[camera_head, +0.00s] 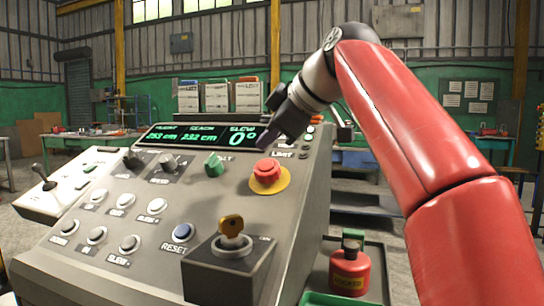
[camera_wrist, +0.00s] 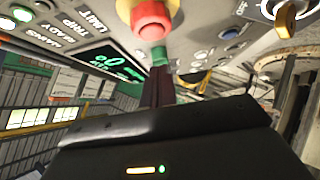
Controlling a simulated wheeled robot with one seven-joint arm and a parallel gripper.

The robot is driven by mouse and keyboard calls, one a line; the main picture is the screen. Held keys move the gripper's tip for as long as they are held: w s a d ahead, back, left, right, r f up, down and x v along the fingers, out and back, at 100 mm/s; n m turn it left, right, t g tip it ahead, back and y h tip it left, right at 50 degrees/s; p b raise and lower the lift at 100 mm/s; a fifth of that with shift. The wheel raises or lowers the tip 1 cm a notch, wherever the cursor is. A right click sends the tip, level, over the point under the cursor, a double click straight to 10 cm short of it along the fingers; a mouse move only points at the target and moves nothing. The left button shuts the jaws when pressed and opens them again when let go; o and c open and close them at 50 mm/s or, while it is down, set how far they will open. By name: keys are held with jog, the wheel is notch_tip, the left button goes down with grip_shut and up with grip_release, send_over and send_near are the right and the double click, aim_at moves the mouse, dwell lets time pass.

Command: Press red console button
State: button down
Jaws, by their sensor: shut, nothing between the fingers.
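The red console button (camera_head: 267,171) is a mushroom-shaped knob on a yellow ring, on the sloped grey console (camera_head: 120,230). In the wrist view the red button (camera_wrist: 151,18) is at the top centre, just beyond my fingertips. My gripper (camera_head: 264,143) is shut and empty. In the head view it appears above and slightly behind the button, beside the display. In the wrist view the fingers of my gripper (camera_wrist: 160,58) point towards the button. I see a small gap there, but cannot tell its depth.
A green knob (camera_head: 213,164) sits left of the button. A key switch (camera_head: 231,235) on a raised box is in front. A blue reset button (camera_head: 183,232), several white buttons and a green-lit display (camera_head: 200,135) share the panel. A red canister (camera_head: 349,270) stands right of the console.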

aim_at(273, 166)
jog(key=shift+w+d+f+b, duration=0.15)
jog(key=shift+w+f+b, duration=0.3)
jog(key=shift+f, duration=0.45)
jog(key=shift+w+d+f+b, duration=0.15)
jog(key=shift+w+f+b, duration=0.1)
jog(key=shift+w+f, duration=0.45)
jog(key=shift+s+f, duration=0.15)
jog(key=shift+w+d+f+b, duration=0.15)
jog(key=shift+w+f+b, duration=0.1)
jog(key=shift+f, duration=0.3)
jog(key=shift+w+d+f+b, duration=0.1)
jog(key=shift+w+f+b, duration=0.15)
jog(key=shift+f, duration=0.3)
jog(key=s+d+r+p, duration=0.3)
jog(key=s+d+r, duration=0.1)
jog(key=s+r, duration=0.4)
notch_tip(273, 166, up, 3)
jog(key=shift+s+d+f, duration=0.15)
jog(key=shift+s+d, duration=0.05)
